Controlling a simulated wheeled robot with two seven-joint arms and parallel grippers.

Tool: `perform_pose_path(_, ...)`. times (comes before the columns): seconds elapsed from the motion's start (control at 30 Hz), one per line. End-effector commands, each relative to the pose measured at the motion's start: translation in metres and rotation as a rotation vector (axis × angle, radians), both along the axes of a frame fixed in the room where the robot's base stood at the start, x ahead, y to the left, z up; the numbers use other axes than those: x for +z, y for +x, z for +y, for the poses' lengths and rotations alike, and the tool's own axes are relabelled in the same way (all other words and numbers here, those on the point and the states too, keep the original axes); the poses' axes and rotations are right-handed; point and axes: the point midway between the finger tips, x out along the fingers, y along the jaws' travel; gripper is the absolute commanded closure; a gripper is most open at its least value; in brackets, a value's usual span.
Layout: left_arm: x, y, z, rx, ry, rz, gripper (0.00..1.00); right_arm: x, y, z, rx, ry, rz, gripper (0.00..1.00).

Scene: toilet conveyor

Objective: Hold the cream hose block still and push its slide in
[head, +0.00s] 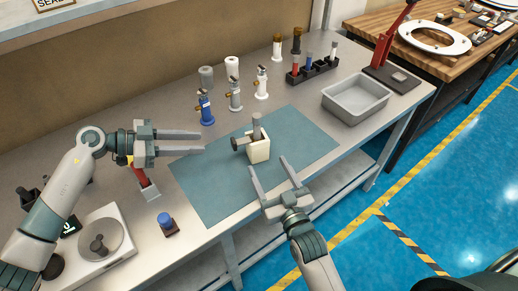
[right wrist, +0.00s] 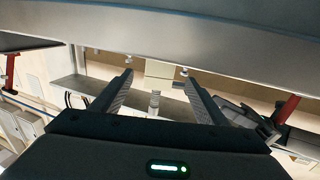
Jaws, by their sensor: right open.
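The cream hose block (head: 259,153) stands upright on the blue-grey mat (head: 217,186) in the head view. A grey hose stub rises from its top, and a dark-ended slide (head: 238,147) sticks out on its left side. My left gripper (head: 204,143) is to the left of the block, its fingers apart and empty, pointing right. My right gripper (head: 268,166) is just in front of the block, its fingers apart on either side, not visibly touching it. The right wrist view also shows my right gripper's spread fingers (right wrist: 157,76), with nothing clearly gripped.
Several blue, silver and white valves (head: 206,108) stand behind the mat. A black rack (head: 312,69) and a grey bin (head: 356,98) are to the right. A round-topped device (head: 101,237) and a blue-topped block (head: 167,225) are at the front left. The mat around the block is clear.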

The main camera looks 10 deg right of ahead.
Motion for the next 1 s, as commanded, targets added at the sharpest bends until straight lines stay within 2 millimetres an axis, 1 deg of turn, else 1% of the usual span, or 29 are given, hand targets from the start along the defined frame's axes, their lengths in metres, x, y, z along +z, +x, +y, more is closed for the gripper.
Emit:
perform_pose_path(0.03, 0.0, 0.0, 0.0, 0.0, 0.0, 0.0, 0.69, 0.0, 0.01, 0.001, 0.0, 0.0, -0.001, 0.33)
perform_pose_path(0.3, 0.0, 0.0, 0.0, 0.0, 0.0, 0.0, 0.69, 0.001, 0.053, 0.006, 0.0, 0.0, -0.001, 0.33)
perform_pose_path(0.5, 0.0, 0.0, 0.0, 0.0, 0.0, 0.0, 0.69, 0.0, 0.075, 0.009, 0.0, 0.0, 0.0, 0.33)
perform_pose_path(0.7, 0.0, 0.0, 0.0, 0.0, 0.0, 0.0, 0.69, 0.0, 0.085, 0.01, 0.0, 0.0, 0.001, 0.33)
perform_pose_path(1.0, 0.0, 0.0, 0.0, 0.0, 0.0, 0.0, 0.69, 0.0, 0.086, 0.01, 0.0, 0.0, 0.001, 0.33)
